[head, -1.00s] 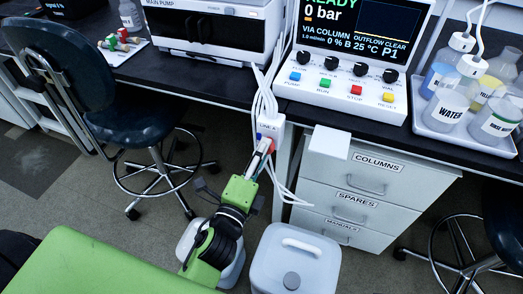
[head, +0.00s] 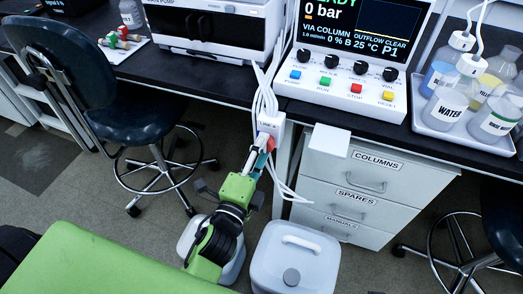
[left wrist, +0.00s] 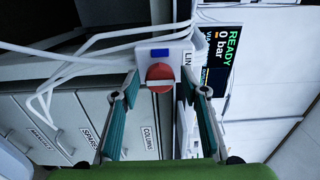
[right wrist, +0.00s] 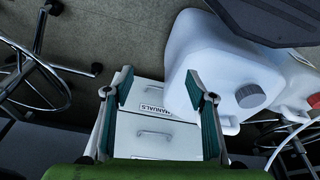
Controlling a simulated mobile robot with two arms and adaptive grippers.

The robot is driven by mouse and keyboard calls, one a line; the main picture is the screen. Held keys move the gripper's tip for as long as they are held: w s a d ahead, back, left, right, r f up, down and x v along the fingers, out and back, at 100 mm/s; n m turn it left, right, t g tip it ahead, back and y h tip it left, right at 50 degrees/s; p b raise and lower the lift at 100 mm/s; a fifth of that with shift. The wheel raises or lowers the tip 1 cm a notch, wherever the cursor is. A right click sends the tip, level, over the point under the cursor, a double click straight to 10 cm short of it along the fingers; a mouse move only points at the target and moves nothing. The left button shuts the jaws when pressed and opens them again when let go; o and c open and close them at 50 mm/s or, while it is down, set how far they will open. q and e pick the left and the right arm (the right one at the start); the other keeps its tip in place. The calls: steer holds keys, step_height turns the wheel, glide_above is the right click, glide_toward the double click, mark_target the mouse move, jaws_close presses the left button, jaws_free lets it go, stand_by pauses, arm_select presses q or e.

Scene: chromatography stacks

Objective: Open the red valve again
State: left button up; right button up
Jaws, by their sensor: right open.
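The red valve (left wrist: 160,77) is a round red knob on a white line box (left wrist: 180,47) with a blue square above it, in the left wrist view. A pale bar crosses the knob's lower part. In the head view the box hangs below the bench edge, with the valve (head: 265,139) partly hidden by my gripper. My left gripper (left wrist: 160,88) is open, its fingers on either side of the knob with gaps visible. It also shows in the head view (head: 259,156). My right gripper (right wrist: 160,88) is open and empty, facing the drawers, in the right wrist view.
White tubes (head: 265,98) run up from the box and loop beside it. A white canister (head: 294,260) stands on the floor at right of my left arm. A drawer cabinet (head: 372,206) is right of the box. The screen (head: 345,28) reads READY, 0 bar.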

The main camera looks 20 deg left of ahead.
arm_select(q)
steer(key=shift+s, duration=0.1)
steer(key=s, duration=0.7)
steer(key=shift+s, duration=0.2)
steer(key=shift+a+f, duration=0.1)
steer(key=shift+a, duration=0.05)
stand_by(0.4)
